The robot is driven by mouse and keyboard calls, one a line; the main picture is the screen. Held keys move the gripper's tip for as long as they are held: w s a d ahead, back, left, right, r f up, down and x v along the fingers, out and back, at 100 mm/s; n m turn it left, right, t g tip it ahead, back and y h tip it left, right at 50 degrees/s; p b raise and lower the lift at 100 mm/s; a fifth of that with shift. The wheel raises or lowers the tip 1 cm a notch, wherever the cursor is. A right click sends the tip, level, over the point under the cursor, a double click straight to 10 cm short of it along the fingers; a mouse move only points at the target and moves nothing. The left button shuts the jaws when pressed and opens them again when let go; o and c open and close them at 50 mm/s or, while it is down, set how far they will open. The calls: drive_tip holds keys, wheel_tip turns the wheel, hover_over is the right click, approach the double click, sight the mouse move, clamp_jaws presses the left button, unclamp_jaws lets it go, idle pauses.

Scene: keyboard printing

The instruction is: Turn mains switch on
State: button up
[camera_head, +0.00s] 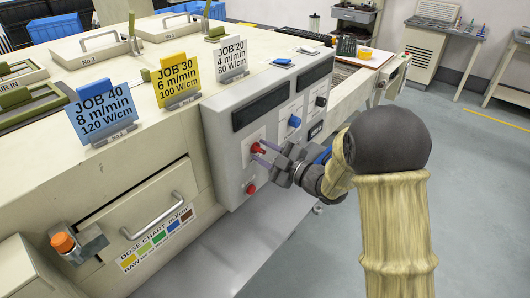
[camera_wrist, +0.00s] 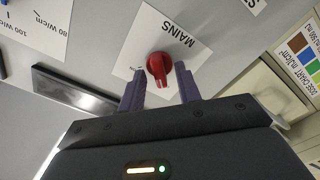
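The mains switch is a red rotary knob (camera_wrist: 159,66) on a white label reading MAINS, on the grey control panel. In the head view the red knob (camera_head: 257,148) shows at the panel's left part. My gripper (camera_wrist: 160,88) is open, with one finger to each side of the knob in the wrist view. The fingertips are close to the panel; I cannot tell whether they touch the knob. In the head view my gripper (camera_head: 268,153) reaches the panel from the right.
The grey control panel (camera_head: 222,153) also carries a blue knob (camera_head: 294,121), a black knob (camera_head: 321,101), a lower red button (camera_head: 251,188) and dark displays (camera_head: 263,106). JOB cards, including a yellow one (camera_head: 176,80), stand on the machine top. A drawer handle (camera_head: 153,216) protrudes lower left.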

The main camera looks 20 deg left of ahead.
clamp_jaws()
drive_tip(key=shift+m, duration=0.5)
drive_tip(key=m+p, duration=0.1)
drive_tip(key=m, duration=0.1)
drive_tip(key=m+p, duration=0.1)
drive_tip(key=m, duration=0.2)
drive_tip(key=m+p, duration=0.1)
drive_tip(key=m, duration=0.1)
drive_tip(key=shift+w+d+r+m+p, duration=0.2)
drive_tip(key=shift+r+m+p, duration=0.1)
drive_tip(key=shift+m, duration=0.1)
drive_tip(key=m+p, duration=0.1)
drive_tip(key=m, duration=0.1)
drive_tip(key=shift+w+m+p, duration=0.1)
drive_tip(key=shift+m+p, duration=0.25)
drive_tip(key=shift+m, duration=0.05)
drive_tip(key=shift+m+p, duration=0.6)
drive_tip(key=shift+m, duration=0.3)
drive_tip(key=m+p, duration=0.1)
drive_tip(key=m, duration=0.1)
drive_tip(key=m+p, duration=0.1)
drive_tip(key=m, duration=0.1)
drive_tip(key=shift+f+m+p, duration=0.2)
drive_tip(key=shift+m+p, duration=0.1)
drive_tip(key=shift+p, duration=0.1)
